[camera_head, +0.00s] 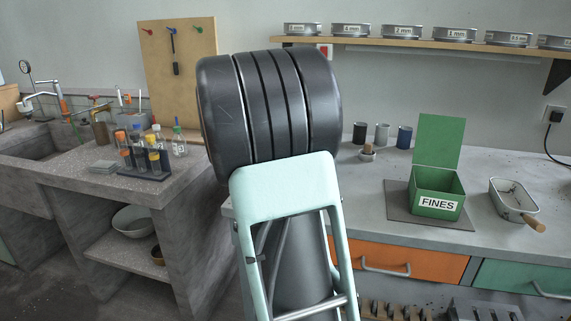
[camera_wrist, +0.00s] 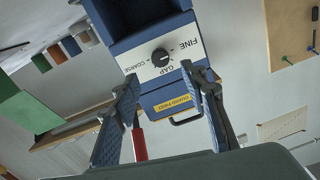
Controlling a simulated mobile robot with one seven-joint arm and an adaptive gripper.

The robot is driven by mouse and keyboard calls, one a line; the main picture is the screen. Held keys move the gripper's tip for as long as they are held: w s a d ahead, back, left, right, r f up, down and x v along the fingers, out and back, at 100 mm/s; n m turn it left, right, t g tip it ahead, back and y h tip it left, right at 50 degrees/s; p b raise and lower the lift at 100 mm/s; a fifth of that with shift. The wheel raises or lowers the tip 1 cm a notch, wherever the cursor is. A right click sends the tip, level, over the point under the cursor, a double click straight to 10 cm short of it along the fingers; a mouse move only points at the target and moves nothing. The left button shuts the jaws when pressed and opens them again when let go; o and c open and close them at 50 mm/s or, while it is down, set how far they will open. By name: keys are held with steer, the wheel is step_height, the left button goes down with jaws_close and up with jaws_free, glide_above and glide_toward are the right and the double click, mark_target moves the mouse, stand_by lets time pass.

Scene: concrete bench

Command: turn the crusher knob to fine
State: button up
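The crusher (camera_wrist: 158,25), a blue machine with a pale front panel, shows in the wrist view at the top middle. Its black round knob (camera_wrist: 160,57) sits on that panel, with FINE printed to its upper right, COARSE to its lower left and GAP below. I cannot tell exactly where the knob's pointer aims. My gripper (camera_wrist: 159,74) is open, with one finger on each side of the panel's lower part, and holds nothing. The knob lies between and just beyond the fingertips, apparently untouched. In the head view my arm hides the crusher and my gripper.
A red handle (camera_wrist: 139,143) shows beside the left finger. On the bench are an open green FINES box (camera_head: 437,190), a metal pan (camera_head: 510,213) and small cups (camera_head: 382,134). Sieves (camera_head: 403,31) line the shelf. A bottle rack (camera_head: 146,172) stands at left.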

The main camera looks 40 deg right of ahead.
steer(key=shift+v, duration=1.65)
